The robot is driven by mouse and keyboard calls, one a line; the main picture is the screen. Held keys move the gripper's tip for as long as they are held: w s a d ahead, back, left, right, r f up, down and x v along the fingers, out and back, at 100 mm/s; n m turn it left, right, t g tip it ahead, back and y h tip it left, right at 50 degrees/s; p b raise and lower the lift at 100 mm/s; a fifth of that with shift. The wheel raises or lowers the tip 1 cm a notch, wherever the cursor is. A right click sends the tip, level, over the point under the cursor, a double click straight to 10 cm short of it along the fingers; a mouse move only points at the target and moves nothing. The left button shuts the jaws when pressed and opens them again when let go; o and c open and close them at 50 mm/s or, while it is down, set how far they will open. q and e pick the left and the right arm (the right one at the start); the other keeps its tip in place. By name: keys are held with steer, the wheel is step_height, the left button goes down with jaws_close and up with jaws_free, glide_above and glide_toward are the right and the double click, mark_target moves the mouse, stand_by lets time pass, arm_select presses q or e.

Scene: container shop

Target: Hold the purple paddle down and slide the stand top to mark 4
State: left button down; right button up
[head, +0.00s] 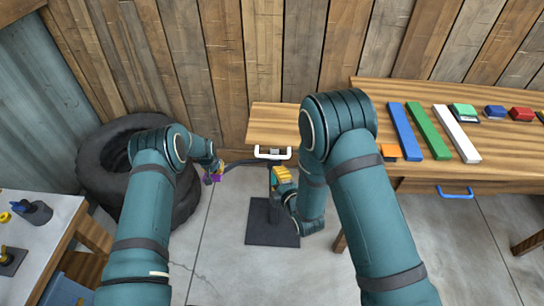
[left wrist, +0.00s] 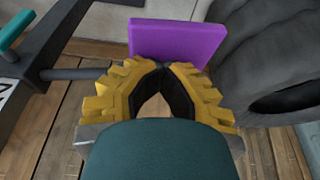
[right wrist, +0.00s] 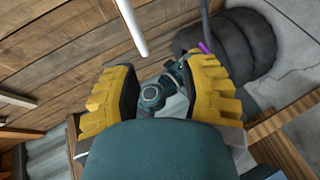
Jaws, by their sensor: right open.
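The stand has a dark base (head: 272,238), an upright post and a wooden top (head: 272,118) with a white handle (head: 272,154) on its front. The handle shows as a white bar (right wrist: 132,25) beyond my right fingers. The purple paddle (left wrist: 178,40) is on the end of a dark side lever. My left gripper (left wrist: 161,65) is at the paddle, its fingertips together against its near edge; I cannot tell if any of it is pinched. My right gripper (head: 283,176) is open and empty, below and apart from the handle. Mark 4 is not readable.
A stack of black tyres (head: 108,165) stands left of the stand. A bench (head: 450,95) with blue, green and white bars is at the right. A grey table (head: 45,225) is at the lower left. Plank wall is close behind the stand.

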mark_target(272, 156)
steer(key=w+a, duration=0.1)
steer(key=w, duration=0.2)
steer(key=w+t, duration=0.1)
steer(key=w, duration=0.2)
steer(key=w+a+t, duration=0.1)
steer(key=w, duration=0.3)
steer(key=shift+a+f, duration=0.25)
steer(key=shift+a, duration=0.05)
jaws_close()
